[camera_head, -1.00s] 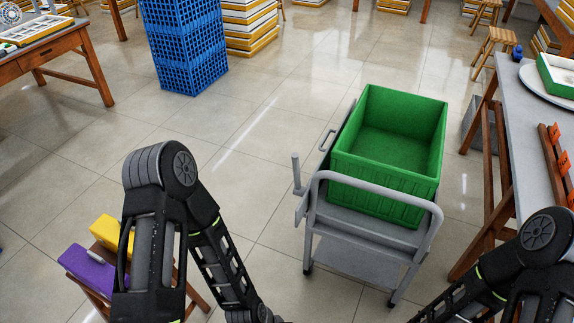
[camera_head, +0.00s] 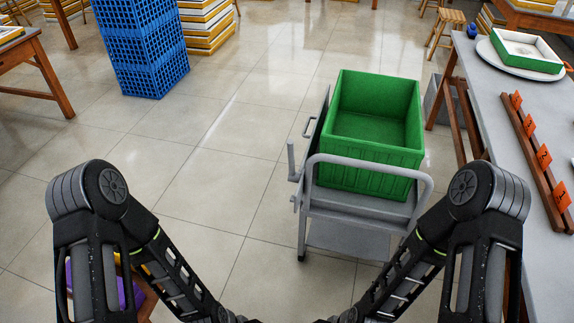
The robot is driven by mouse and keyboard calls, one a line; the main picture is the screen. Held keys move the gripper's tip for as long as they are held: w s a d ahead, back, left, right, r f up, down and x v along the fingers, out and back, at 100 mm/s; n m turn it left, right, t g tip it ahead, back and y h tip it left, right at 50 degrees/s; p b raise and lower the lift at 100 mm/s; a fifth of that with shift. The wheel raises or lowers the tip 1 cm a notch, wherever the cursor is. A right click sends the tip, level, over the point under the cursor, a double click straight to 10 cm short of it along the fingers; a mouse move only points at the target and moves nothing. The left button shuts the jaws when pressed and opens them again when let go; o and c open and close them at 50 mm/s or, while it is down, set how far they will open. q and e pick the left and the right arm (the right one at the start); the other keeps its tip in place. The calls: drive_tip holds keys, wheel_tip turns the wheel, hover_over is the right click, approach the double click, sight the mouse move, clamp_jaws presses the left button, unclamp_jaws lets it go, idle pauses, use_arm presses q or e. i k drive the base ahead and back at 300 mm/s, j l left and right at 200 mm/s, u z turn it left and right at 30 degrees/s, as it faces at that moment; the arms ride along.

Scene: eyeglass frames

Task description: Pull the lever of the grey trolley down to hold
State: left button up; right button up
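The grey trolley (camera_head: 345,219) stands on the tiled floor right of centre, with a rounded push handle at its near end. A green crate (camera_head: 371,172) sits on its top deck. A short grey lever (camera_head: 291,161) stands upright at the trolley's left side, close to the near end. A smaller grey handle shows above it on the side panel. My two arms come in from the lower left and lower right and reach towards the bottom centre. Both grippers are below the picture's edge, so what they hold is hidden. Nothing of mine visibly touches the lever.
A grey table (camera_head: 500,120) with orange numbered tags and a white tray stands along the right. A stack of blue crates (camera_head: 142,48) stands at the back left. A stool with a purple item is partly hidden behind my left arm. The floor left of the trolley is clear.

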sight(294, 177)
drive_tip(key=i+l+u, duration=0.1)
drive_tip(key=u, duration=0.35)
drive_tip(key=i+l+u, duration=0.15)
drive_tip(key=u, duration=0.3)
drive_tip(key=i+l+u, duration=0.25)
drive_tip(key=u, duration=0.2)
